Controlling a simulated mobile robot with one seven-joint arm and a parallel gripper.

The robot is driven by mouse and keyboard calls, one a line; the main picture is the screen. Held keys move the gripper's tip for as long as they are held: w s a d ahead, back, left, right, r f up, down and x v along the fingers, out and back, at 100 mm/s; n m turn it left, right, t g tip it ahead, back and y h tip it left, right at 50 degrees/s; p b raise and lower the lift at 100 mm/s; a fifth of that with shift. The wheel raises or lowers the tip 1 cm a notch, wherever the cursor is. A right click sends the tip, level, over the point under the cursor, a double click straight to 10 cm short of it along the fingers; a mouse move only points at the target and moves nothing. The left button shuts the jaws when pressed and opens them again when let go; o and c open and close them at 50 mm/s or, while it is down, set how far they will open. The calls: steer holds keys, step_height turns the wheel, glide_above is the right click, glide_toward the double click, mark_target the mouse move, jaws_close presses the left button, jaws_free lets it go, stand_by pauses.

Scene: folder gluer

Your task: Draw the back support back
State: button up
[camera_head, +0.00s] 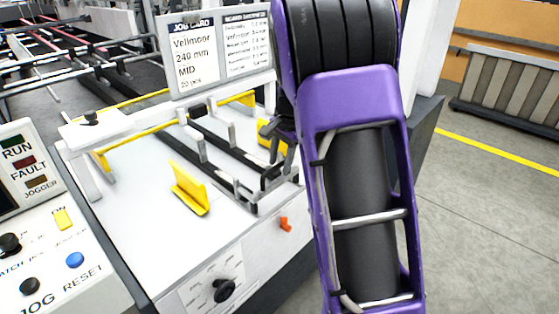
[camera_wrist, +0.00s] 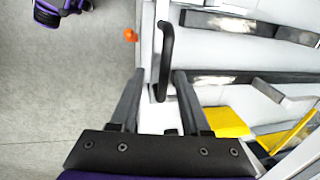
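My gripper (camera_wrist: 158,88) is open over the near right edge of the white machine top. A black bar-shaped handle (camera_wrist: 166,50) lies ahead of it, and its lower end sits between the two fingers without visible contact. I cannot tell for sure which part is the back support. A yellow angled plate (camera_head: 188,190) stands on the white machine top (camera_head: 135,190) in the head view. Other yellow parts (camera_wrist: 225,122) lie right of the fingers in the wrist view. In the head view my purple arm hides much of the gripper.
Dark rails (camera_head: 210,150) with upright posts cross the machine top. An orange knob (camera_head: 285,224) sits on the machine side and shows in the wrist view (camera_wrist: 130,35). A job card (camera_head: 218,52) stands behind. A control panel (camera_head: 50,250) is at left. Open floor (camera_head: 480,230) lies right.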

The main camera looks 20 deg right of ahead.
steer(key=shift+r, duration=0.1)
step_height(320, 180, up, 17)
steer(key=s+d+p, duration=0.1)
steer(key=s+p, duration=0.2)
steer(key=shift+d, duration=0.35)
steer(key=shift+w, duration=0.1)
